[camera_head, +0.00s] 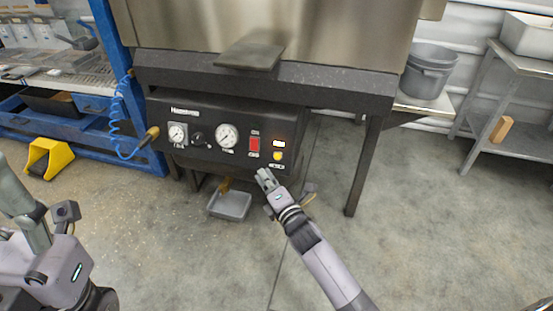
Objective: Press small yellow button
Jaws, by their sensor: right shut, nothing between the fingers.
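The small yellow button (278,156) is on the right part of the black control panel (205,146), below a small lit display (279,144). A red switch (254,145) is to its left. My right gripper (264,174) is shut and empty. In the picture it is just below and left of the yellow button, apart from it; the depth gap is hard to judge. My left arm shows at the lower left, but its fingers are not in view.
The panel has round gauges (228,136) and a knob (197,138). A grey tray (230,205) sits below it. A table leg (364,168) stands to the right. The floor in front is open.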

